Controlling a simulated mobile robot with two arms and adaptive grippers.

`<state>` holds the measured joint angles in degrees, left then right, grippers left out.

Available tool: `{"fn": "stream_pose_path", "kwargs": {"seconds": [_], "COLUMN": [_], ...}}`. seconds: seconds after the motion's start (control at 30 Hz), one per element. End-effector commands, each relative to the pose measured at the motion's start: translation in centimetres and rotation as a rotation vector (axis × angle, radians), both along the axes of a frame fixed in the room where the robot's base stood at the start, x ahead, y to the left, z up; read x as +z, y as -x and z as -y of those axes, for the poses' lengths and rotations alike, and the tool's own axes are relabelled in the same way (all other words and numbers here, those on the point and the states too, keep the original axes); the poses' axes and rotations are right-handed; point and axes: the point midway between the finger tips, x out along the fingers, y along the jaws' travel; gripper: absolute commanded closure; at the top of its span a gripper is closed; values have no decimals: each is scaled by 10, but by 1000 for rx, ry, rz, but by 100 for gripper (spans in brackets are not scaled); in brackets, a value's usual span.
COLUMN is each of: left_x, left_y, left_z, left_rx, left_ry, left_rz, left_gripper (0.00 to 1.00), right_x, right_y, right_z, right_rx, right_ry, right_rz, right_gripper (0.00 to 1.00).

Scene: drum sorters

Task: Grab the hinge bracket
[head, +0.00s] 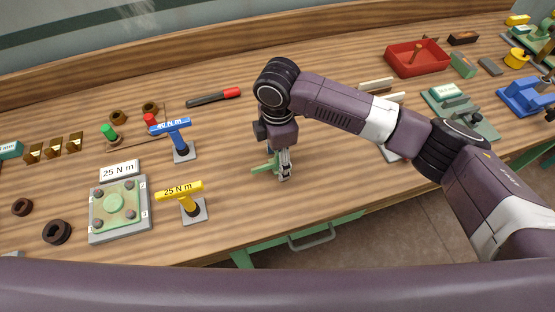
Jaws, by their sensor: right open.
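A small green piece (264,166), which looks like the hinge bracket, lies on the wooden table (330,185) near its front edge. My right gripper (284,174) points down at its right end. The fingers are open and overlap the piece in the picture, hiding part of it. I cannot tell whether they touch it. My left gripper is not in view.
A yellow 25 N m stand (190,203), a blue 40 N m stand (181,146) and a grey plate with a green top (118,209) stand to the left. A red-tipped tool (214,97) lies behind. A red tray (417,60) sits at back right.

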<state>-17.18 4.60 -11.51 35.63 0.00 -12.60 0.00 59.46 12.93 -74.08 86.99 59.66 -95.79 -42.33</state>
Motion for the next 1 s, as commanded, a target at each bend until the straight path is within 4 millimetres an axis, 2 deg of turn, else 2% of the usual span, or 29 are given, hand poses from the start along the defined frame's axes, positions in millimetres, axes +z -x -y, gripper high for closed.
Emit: {"fn": "stream_pose_path", "kwargs": {"seconds": [0.07,0.5,0.8,1.0], "left_x": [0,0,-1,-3], "left_y": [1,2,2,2], "left_z": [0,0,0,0], "left_rx": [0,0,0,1], "left_ry": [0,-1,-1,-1], "left_rz": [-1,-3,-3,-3], "left_gripper": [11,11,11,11], "right_x": [0,1,3,20], "right_y": [0,0,0,-1], "right_z": [0,0,-1,-1], "right_rx": [0,0,1,1], "right_ry": [0,-1,-3,-3], "right_rz": [0,0,1,3], "right_gripper": [48,97,97,97]}}
